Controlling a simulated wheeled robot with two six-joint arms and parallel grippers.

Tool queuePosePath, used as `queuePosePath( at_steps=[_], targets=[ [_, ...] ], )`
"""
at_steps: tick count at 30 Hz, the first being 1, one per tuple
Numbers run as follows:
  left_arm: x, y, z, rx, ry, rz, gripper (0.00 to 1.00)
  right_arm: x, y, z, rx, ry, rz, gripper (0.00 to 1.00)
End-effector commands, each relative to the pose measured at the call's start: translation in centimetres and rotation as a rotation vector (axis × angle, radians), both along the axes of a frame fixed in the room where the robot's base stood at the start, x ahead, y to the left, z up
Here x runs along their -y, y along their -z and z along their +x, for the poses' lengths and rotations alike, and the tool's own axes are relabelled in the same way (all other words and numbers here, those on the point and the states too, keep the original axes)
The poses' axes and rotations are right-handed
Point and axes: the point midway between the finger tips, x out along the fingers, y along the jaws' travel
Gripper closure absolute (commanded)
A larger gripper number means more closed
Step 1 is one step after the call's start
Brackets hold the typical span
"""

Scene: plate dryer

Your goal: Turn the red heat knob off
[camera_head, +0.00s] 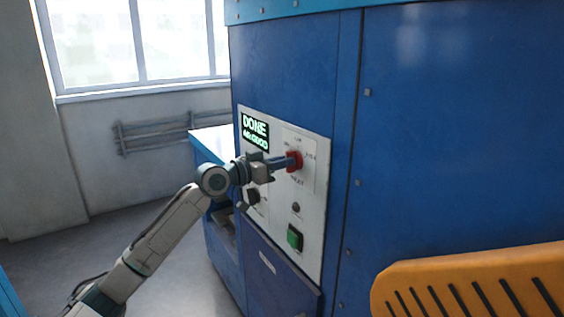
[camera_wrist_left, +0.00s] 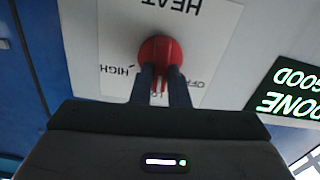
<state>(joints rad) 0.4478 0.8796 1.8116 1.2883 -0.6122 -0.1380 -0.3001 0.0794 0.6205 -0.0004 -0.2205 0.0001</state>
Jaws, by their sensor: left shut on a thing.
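The red heat knob (camera_head: 295,160) is on the white control panel (camera_head: 313,222) of the blue machine. My left gripper (camera_head: 284,163) reaches it from the left and is shut on it. In the left wrist view, the two dark fingers (camera_wrist_left: 162,84) close on both sides of the ridge of the red knob (camera_wrist_left: 160,50). That view shows the panel upside down, with HEAT above the knob, HIGH to the left and OFF to the right. A middle label is partly hidden by the fingers. The ridge points roughly toward that middle label; the exact setting is unclear. My right gripper is out of view.
A display (camera_head: 255,131) reading DONE in green is at the panel's upper left. A black knob (camera_head: 253,196) is below my left gripper. A green button (camera_head: 294,237) is at the lower right. An orange slotted part (camera_head: 470,283) fills the lower right. Open floor lies left.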

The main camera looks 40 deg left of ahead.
Motion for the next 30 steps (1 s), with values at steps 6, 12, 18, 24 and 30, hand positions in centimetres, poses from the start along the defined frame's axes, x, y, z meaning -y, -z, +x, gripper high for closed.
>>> queuePosePath(
  at_steps=[6, 12, 18, 24, 30],
  targets=[
    [-0.1, -0.1, 0.0, -0.068, -0.001, -0.159, 1.0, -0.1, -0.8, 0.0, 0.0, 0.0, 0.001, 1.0],
    [-0.2, -0.1, 0.1, -0.14, 0.0, -0.336, 1.0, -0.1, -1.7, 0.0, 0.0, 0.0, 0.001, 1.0],
    [-0.3, -0.1, 0.1, -0.213, -0.001, -0.508, 1.0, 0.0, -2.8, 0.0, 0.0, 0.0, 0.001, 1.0],
    [-0.3, 0.0, 0.1, -0.274, 0.0, -0.663, 1.0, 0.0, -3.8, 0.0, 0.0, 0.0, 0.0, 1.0],
    [-0.4, 0.1, 0.2, -0.324, -0.001, -0.777, 1.0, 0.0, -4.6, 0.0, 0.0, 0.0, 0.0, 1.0]
  ],
)
